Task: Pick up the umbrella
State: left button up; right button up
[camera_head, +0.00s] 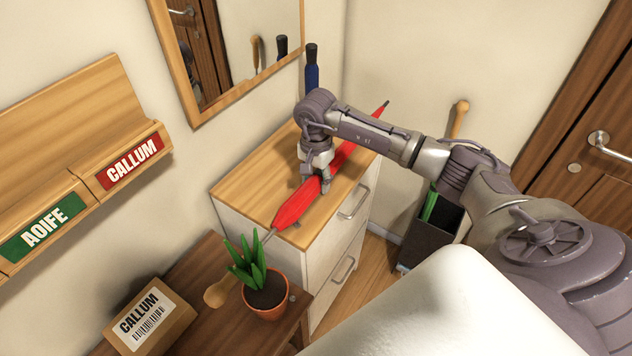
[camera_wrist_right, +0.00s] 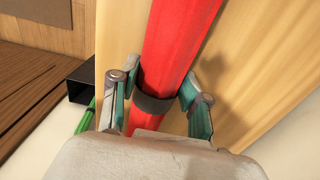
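The red umbrella (camera_head: 300,203) is folded and lies at a slant over the wooden top of the white cabinet. One thin end points to the lower left, and the dark other end reaches past the top's back right edge. My right gripper (camera_head: 326,186) is over its middle. In the right wrist view the umbrella (camera_wrist_right: 180,40) runs between the two fingers (camera_wrist_right: 160,80), by its dark band. Both fingertips meet its sides, so the gripper looks shut on it. Whether the umbrella is lifted off the top is hard to tell. My left gripper is not in view.
The cabinet (camera_head: 255,165) stands against the wall under a mirror (camera_head: 230,60). A dark blue object (camera_head: 311,70) stands at its back. A potted plant (camera_head: 266,293) and a CALLUM box (camera_head: 148,317) are on a lower table. A dark bin (camera_head: 428,232) stands to the right.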

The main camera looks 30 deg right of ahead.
jog(key=c, duration=0.6)
jog(key=shift+r, duration=0.1)
